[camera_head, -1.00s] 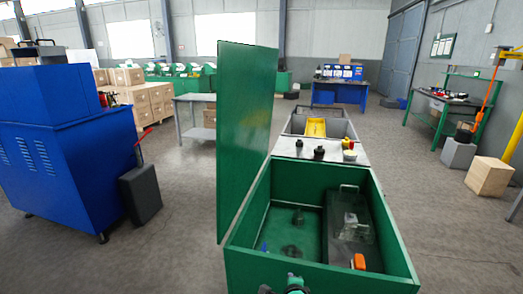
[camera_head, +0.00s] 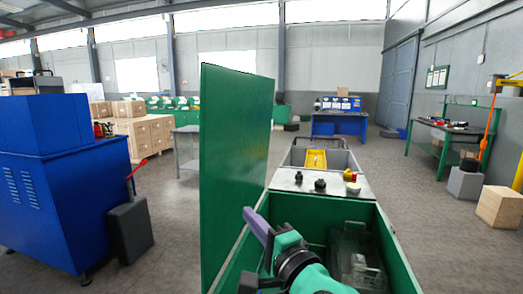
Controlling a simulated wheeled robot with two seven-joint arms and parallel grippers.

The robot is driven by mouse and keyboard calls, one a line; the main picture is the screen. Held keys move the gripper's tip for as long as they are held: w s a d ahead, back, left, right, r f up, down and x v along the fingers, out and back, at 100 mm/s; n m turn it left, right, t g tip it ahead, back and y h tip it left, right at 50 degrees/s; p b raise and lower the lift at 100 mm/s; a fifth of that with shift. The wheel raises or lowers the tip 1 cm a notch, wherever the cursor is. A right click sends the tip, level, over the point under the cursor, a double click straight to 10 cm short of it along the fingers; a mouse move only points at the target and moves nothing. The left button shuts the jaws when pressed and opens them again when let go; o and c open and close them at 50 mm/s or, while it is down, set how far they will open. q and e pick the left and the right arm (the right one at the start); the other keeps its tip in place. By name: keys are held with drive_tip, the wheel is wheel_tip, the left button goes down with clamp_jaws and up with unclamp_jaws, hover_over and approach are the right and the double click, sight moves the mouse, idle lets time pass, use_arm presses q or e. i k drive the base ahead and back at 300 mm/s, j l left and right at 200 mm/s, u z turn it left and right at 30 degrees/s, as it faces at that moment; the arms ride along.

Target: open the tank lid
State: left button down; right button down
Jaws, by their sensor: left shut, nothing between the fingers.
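The green tank lid (camera_head: 235,150) stands upright on the left side of the green tank (camera_head: 403,262), swung open. The tank's top is open, and a clear-covered dark unit (camera_head: 357,262) shows inside on the right. My left gripper (camera_head: 250,215) has purple-grey fingers and is shut and empty. It is over the tank's left part, just right of the lid in the picture. I cannot tell whether it touches the lid. My teal and black left arm hides much of the tank's inside. My right gripper is not in view.
Behind the tank is a grey top with black knobs (camera_head: 320,184) and a bin with a yellow tray (camera_head: 316,159). A blue cabinet (camera_head: 60,190) with a dark box (camera_head: 130,230) stands left. A wooden box (camera_head: 498,207) stands right. Open floor lies on both sides.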

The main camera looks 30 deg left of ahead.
sight(236, 106)
drive_tip(key=i+j, duration=0.2)
drive_tip(key=i, duration=0.2)
drive_tip(key=i+j, duration=0.2)
drive_tip(key=i, duration=0.2)
drive_tip(key=i+j, duration=0.2)
drive_tip(key=i, duration=0.2)
